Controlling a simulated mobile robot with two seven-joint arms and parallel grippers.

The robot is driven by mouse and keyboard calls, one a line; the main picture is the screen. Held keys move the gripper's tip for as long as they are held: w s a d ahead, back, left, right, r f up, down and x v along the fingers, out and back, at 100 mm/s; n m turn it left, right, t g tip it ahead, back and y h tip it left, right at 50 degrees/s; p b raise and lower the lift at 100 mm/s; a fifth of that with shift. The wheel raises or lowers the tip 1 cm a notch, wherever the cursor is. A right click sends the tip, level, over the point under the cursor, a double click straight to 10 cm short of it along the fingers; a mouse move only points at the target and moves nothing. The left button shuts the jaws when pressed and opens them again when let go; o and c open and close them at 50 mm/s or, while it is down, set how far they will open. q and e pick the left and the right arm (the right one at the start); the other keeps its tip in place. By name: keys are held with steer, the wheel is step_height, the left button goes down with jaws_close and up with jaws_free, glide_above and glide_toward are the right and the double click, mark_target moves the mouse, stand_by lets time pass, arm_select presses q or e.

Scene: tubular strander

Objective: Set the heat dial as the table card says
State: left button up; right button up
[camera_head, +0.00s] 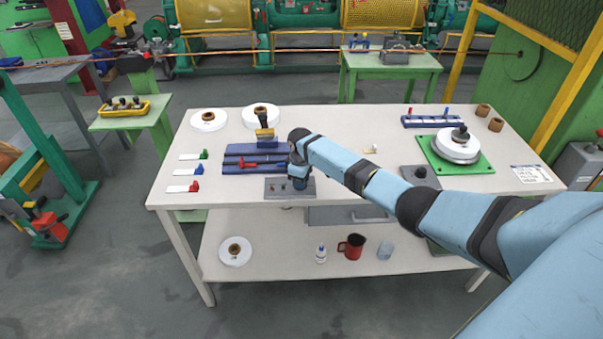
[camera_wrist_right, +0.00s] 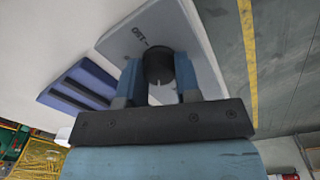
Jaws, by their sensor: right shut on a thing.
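The heat dial is a black round knob (camera_wrist_right: 158,64) on a grey panel (camera_wrist_right: 198,50), seen in the right wrist view. My right gripper (camera_wrist_right: 157,80) is shut on the knob, with one blue finger on each side. In the head view my right gripper (camera_head: 299,182) is at the right end of the grey panel (camera_head: 272,194), hiding the dial. The table card (camera_head: 530,173) lies at the table's right end, its text too small to read. My left gripper is not in view.
A blue rack (camera_head: 240,167) with a red-handled tool lies behind the panel. Red and green-ended white pieces lie to its left. A green plate (camera_head: 478,168) carrying a white disc stands at the right. The table's front edge (camera_head: 230,205) is close to the panel.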

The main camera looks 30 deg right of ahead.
steer(key=m+p, duration=0.1)
steer(key=m, duration=0.1)
steer(key=shift+r+m+p, duration=0.15)
steer(key=shift+m+p, duration=0.15)
steer(key=shift+p, duration=0.1)
steer(key=shift+m+p, duration=0.35)
steer(key=shift+m, duration=0.25)
steer(key=shift+m+p, duration=0.3)
steer(key=shift+m, duration=0.2)
steer(key=o, duration=0.9)
steer(key=r, duration=1.3)
steer(key=shift+a+r, duration=0.25)
steer(key=shift+r, duration=0.05)
